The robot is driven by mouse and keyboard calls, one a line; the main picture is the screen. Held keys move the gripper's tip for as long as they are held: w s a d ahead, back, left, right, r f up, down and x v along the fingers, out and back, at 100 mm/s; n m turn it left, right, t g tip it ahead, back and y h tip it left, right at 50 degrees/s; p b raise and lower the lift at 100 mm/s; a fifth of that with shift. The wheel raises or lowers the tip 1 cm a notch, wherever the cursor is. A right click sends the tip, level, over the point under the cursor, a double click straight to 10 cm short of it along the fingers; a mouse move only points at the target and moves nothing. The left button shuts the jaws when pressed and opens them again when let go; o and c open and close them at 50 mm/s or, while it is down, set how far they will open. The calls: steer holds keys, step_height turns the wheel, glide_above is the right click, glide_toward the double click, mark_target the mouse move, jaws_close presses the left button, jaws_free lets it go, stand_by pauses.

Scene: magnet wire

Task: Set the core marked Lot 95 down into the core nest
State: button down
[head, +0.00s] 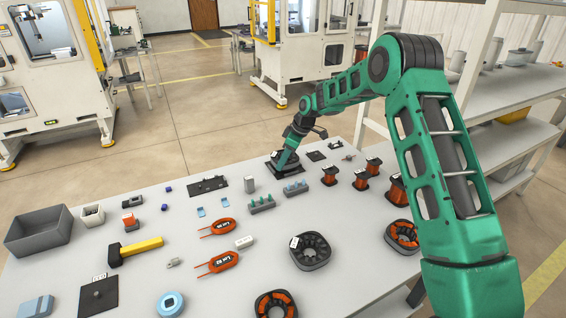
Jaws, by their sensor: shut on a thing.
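My gripper (287,158) is at the far edge of the table, low over a dark square base (272,166). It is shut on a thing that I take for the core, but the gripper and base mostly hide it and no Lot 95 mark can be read. The dark base has a small white label at its back left and may be the core nest. I cannot tell whether the held thing touches it.
On the table (170,245) stand a dark ring-shaped core (310,262), copper spools (361,183), orange coils (222,264), a hammer (140,249) and a grey bin (38,232). A shelf (515,100) stands at right.

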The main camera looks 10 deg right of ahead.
steer(key=shift+f, duration=0.85)
stand_by(0.6)
steer(key=c, duration=1.2)
jaws_free()
steer(key=shift+f, duration=0.15)
steer(key=shift+v, duration=2.55)
steer(key=v, duration=1)
steer(key=shift+d+r, duration=0.15)
steer(key=shift+r, duration=0.2)
